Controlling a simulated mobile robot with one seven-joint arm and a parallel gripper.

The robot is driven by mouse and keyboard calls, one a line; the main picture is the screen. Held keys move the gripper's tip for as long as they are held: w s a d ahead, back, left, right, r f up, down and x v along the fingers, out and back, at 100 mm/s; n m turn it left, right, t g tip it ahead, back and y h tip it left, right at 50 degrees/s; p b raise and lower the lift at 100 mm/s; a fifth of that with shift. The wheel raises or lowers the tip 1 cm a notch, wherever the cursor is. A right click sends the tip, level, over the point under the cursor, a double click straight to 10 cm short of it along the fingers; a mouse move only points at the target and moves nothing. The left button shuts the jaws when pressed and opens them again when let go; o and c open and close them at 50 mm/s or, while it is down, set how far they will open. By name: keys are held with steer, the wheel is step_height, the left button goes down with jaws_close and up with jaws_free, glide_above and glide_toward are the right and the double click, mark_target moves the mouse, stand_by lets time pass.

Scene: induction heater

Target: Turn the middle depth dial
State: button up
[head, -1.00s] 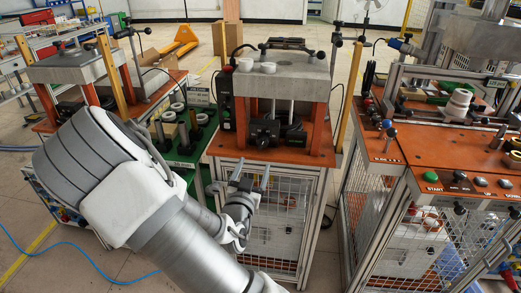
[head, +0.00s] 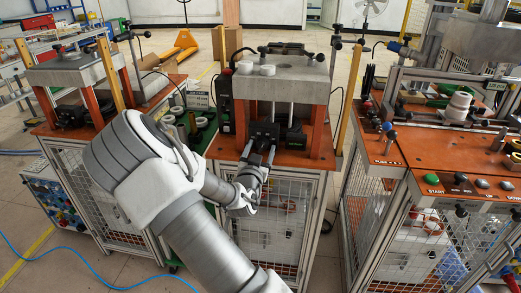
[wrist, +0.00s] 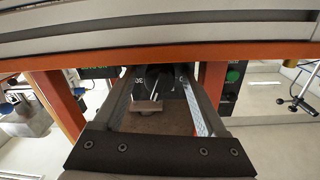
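The middle station has a black depth-dial unit (head: 264,131) under its thick grey plate, between the orange posts. In the wrist view a dark round dial (wrist: 159,78) with pale number marks beside it shows between my fingers. A small pale bar (wrist: 147,106) sits just in front of it. My gripper (head: 258,149) is open, its fingers pointing at the front of the unit. In the wrist view my gripper (wrist: 160,72) has one finger on each side of the dial. I cannot tell whether the fingers touch it.
An orange post (wrist: 212,95) stands right of the fingers, and another (wrist: 58,100) to the left. The orange tabletop (head: 226,146) lies below. A control box with a green button (wrist: 232,78) is at the right.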

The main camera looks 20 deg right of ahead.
jaws_close()
steer(key=shift+n, duration=0.4)
steer(key=n, duration=0.3)
steer(key=shift+n, duration=2)
steer(key=shift+o, duration=0.7)
jaws_free()
steer(key=shift+s, duration=0.1)
